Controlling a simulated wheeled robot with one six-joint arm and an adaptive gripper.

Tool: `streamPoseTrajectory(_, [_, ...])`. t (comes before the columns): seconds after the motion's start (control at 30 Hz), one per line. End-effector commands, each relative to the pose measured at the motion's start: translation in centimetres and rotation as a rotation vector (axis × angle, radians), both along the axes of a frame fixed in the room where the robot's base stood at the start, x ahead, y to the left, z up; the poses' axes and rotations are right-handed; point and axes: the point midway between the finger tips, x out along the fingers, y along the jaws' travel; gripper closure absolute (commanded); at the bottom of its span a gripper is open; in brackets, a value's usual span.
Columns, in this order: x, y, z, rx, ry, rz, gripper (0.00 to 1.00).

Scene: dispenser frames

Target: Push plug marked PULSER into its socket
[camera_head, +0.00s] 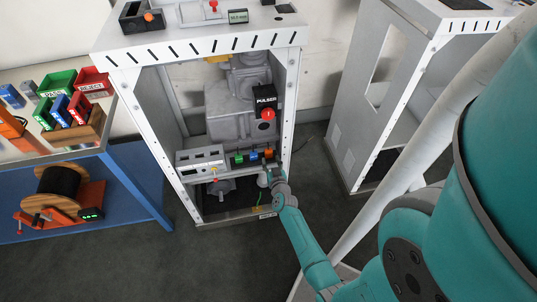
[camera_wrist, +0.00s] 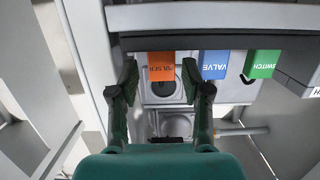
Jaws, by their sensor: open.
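The orange plug (camera_wrist: 161,65), its upside-down label seeming to read PULSER, sits under a grey bar in the wrist view; in the head view it is the rightmost of three coloured plugs (camera_head: 269,153). My gripper (camera_wrist: 159,76) is open, with one finger on each side of the orange plug and a gap on both sides. In the head view my gripper (camera_head: 272,174) is just below that plug at the dispenser frame's front. I cannot tell how deep the plug sits; its socket is hidden. A black PULSER box (camera_head: 265,97) with a red button is higher up.
A blue VALVE plug (camera_wrist: 214,64) and green SWITCH plug (camera_wrist: 261,64) sit close to the right in the wrist view. The white frame's post (camera_head: 286,110) stands beside my gripper. A grey control box (camera_head: 201,160) is left of the plugs.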

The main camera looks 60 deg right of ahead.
Motion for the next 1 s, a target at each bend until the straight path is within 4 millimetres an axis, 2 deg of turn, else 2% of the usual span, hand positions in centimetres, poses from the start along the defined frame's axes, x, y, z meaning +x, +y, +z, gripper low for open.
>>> streamPoseTrajectory(0.4, [3.1, -3.4, -0.1, -0.001, -0.001, 0.001, 0.52])
streamPoseTrajectory(0.77, [3.5, -3.8, -0.3, -0.001, -0.002, 0.002, 0.52])
streamPoseTrajectory(0.93, [3.5, -3.8, -0.3, -0.001, -0.002, 0.002, 0.95])
streamPoseTrajectory(0.97, [3.5, -3.8, -0.3, -0.001, -0.002, 0.002, 1.00])
streamPoseTrajectory(1.0, [3.5, -3.8, -0.3, -0.001, -0.002, 0.002, 1.00])
